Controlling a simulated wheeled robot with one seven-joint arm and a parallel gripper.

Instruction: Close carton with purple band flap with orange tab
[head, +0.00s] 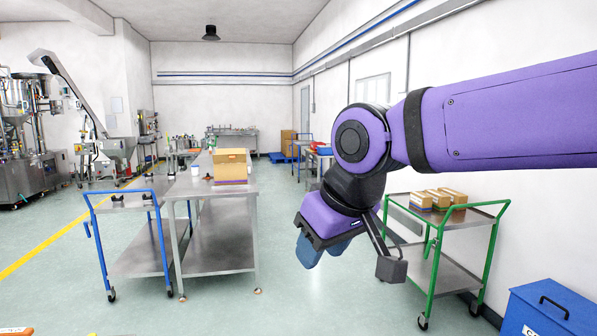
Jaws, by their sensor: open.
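A tan carton (230,168) stands upright on the near part of the long steel table (222,206), left of the middle in the head view. A thin purple band shows along its base.
A blue-framed cart (130,203) stands against the table's left side. A green-framed cart (462,216) with several small boxes (438,198) is at the right. A blue bin (548,308) is at the lower right. Open floor lies in front of the table.

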